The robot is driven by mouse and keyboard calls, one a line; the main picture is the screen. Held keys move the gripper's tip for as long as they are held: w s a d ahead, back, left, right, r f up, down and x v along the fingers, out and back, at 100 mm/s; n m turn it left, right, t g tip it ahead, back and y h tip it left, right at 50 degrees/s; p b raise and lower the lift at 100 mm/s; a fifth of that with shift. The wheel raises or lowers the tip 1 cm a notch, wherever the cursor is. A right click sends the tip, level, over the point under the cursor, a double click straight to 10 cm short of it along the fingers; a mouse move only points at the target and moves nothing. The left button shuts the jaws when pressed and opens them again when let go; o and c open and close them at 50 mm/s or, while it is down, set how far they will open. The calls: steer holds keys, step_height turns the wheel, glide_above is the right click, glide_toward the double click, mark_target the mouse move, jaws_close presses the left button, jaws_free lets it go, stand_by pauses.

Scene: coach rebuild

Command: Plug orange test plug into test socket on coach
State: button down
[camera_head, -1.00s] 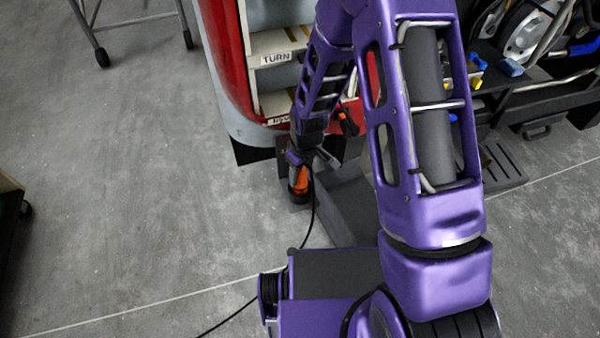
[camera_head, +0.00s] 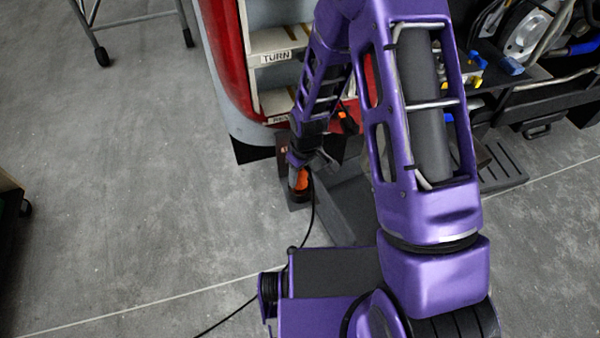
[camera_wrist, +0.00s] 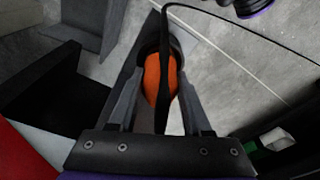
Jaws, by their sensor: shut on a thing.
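The orange test plug (camera_head: 301,180) shows low beside the coach, at the end of my arm. In the wrist view the plug (camera_wrist: 153,76) sits between the two dark fingers of my gripper (camera_wrist: 160,62), which is shut on it. A black cable runs across the plug and away over the floor. A dark round part surrounds the plug's far end; I cannot tell whether it belongs to the plug or to a holder. The red coach (camera_head: 222,45) stands at the top, its steps open. I cannot make out the test socket; my arm hides part of the coach side.
White steps (camera_head: 277,45) with lettering are in the coach doorway. A dark rack with equipment (camera_head: 520,65) stands at the right. A wheeled metal frame (camera_head: 140,18) is at the upper left and a dark cart (camera_head: 10,205) at the left edge. The grey floor between is clear.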

steer(key=c, duration=0.6)
jaws_free()
steer(key=shift+s+d+r+p, duration=0.15)
steer(key=shift+r+p, duration=1.1)
steer(key=shift+r, duration=0.55)
steer(key=shift+s+d+r+p, duration=0.2)
steer(key=shift+r+p, duration=1.1)
steer(key=shift+r, duration=0.55)
steer(key=shift+s+d+r+p, duration=0.1)
steer(key=shift+s+r+p, duration=0.05)
steer(key=shift+r+p, duration=1.4)
steer(key=shift+r+b, duration=0.3)
